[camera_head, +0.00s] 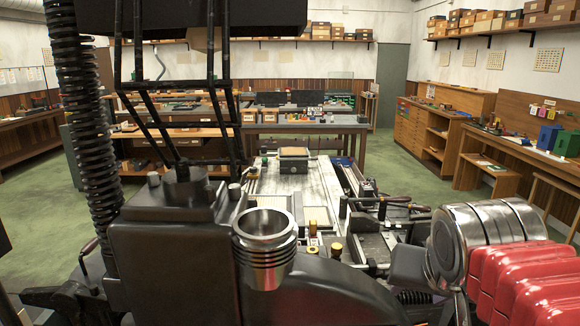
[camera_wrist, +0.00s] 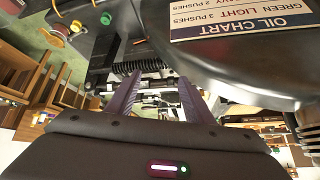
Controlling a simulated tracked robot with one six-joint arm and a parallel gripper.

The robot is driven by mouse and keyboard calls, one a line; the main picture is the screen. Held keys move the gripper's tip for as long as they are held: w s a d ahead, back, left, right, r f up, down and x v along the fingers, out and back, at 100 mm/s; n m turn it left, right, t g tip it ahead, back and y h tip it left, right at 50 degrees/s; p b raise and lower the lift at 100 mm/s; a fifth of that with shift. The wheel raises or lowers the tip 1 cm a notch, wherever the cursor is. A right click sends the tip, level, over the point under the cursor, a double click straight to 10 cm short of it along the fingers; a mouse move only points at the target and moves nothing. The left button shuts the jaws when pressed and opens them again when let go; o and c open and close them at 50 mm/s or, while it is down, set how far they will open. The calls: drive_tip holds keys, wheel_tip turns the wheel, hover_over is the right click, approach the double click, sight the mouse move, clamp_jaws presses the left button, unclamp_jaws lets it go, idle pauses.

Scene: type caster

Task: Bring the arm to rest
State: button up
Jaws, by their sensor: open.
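My gripper (camera_wrist: 158,84) shows in the wrist view with its two dark fingers apart and nothing held between them. Metal parts of the type caster, with a dark ribbed piece (camera_wrist: 138,67), lie beyond the fingertips. Their distance from the fingers is hard to tell. A rounded grey housing (camera_wrist: 220,75) with an upside-down oil chart label (camera_wrist: 245,20) is close on the right. I cannot make out my gripper in the head view. There, the type caster fills the foreground, with a ribbed metal cup (camera_head: 265,240) near the middle.
In the head view, a black corrugated hose (camera_head: 85,130) rises at the left. Red ribbed parts (camera_head: 525,280) and a silver cylinder (camera_head: 490,240) are at the right. Work tables (camera_head: 300,123) and wooden cabinets (camera_head: 425,130) stand behind. Green floor (camera_head: 385,185) is open on both sides.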

drive_tip(key=s+a+f+n+g+y, duration=0.1)
drive_tip(key=s+a+f+n, duration=0.3)
drive_tip(key=s+f, duration=0.4)
wheel_tip(320, 180, down, 3)
drive_tip(key=shift+s+a+f+g+y, duration=0.1)
drive_tip(key=shift+s+a+g+y, duration=0.25)
drive_tip(key=shift+a, duration=0.5)
drive_tip(key=shift+w+a, duration=0.1)
idle(0.7)
